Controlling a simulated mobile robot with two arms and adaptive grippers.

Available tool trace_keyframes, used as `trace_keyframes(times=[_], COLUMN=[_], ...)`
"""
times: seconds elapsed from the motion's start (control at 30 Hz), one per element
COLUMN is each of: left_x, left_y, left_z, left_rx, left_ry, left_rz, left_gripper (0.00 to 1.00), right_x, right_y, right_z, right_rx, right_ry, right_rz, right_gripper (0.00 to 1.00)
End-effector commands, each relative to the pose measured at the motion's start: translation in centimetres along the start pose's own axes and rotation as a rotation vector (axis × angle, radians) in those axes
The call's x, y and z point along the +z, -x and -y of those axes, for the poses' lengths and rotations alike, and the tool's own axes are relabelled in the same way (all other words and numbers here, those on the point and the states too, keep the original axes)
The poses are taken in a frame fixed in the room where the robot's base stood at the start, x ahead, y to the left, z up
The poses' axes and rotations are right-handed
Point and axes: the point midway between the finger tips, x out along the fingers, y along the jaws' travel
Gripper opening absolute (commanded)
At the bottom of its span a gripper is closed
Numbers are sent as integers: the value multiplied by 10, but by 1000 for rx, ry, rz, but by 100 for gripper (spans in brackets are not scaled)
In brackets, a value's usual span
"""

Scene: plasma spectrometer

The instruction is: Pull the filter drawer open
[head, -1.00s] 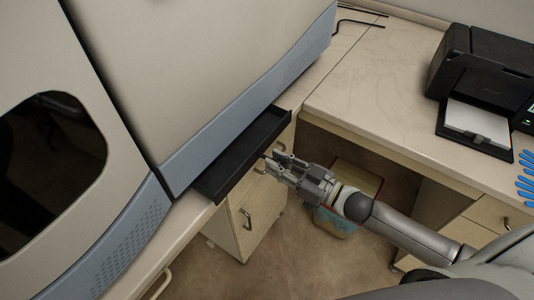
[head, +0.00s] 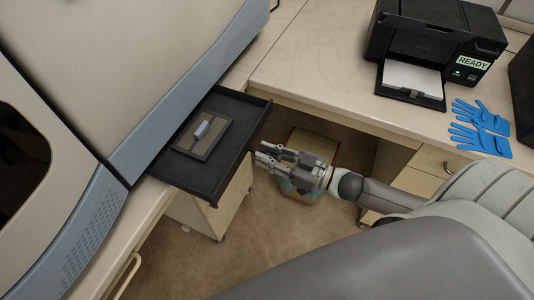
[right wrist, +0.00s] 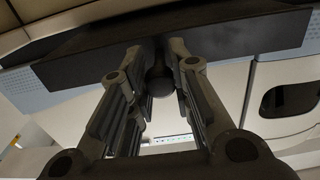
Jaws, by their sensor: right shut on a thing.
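The black filter drawer (head: 222,157) sticks well out of the spectrometer's blue-grey lower edge in the head view. A flat filter panel with a small light grey handle (head: 203,130) lies inside it. My right gripper (head: 262,156) is at the middle of the drawer's front. In the right wrist view its fingers (right wrist: 158,82) are shut on a dark round knob (right wrist: 160,80) on the drawer front (right wrist: 225,42). My left gripper is not in view.
The spectrometer body (head: 130,60) fills the left. A printer (head: 435,45) and blue gloves (head: 480,128) are on the right bench. A cabinet (head: 215,205) stands below the drawer, and a bin (head: 310,150) is behind my right gripper. Open floor lies in front.

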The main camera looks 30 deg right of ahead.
Motion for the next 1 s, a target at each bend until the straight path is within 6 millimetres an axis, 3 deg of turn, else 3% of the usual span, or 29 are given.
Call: trace_keyframes(times=[0.13,0.17,0.33,0.73,1.0], left_x=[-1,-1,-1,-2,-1], left_y=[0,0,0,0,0], left_z=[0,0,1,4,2], left_rx=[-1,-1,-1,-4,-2], left_ry=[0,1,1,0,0], left_rz=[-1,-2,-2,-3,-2], left_gripper=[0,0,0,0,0], right_x=[0,0,0,1,2], right_y=[0,0,0,5,47], right_z=[0,0,0,0,1], right_rx=[0,0,0,1,0], right_ry=[0,0,0,-1,-2], right_rz=[1,1,1,3,7], right_gripper=[0,23,44,44,44])
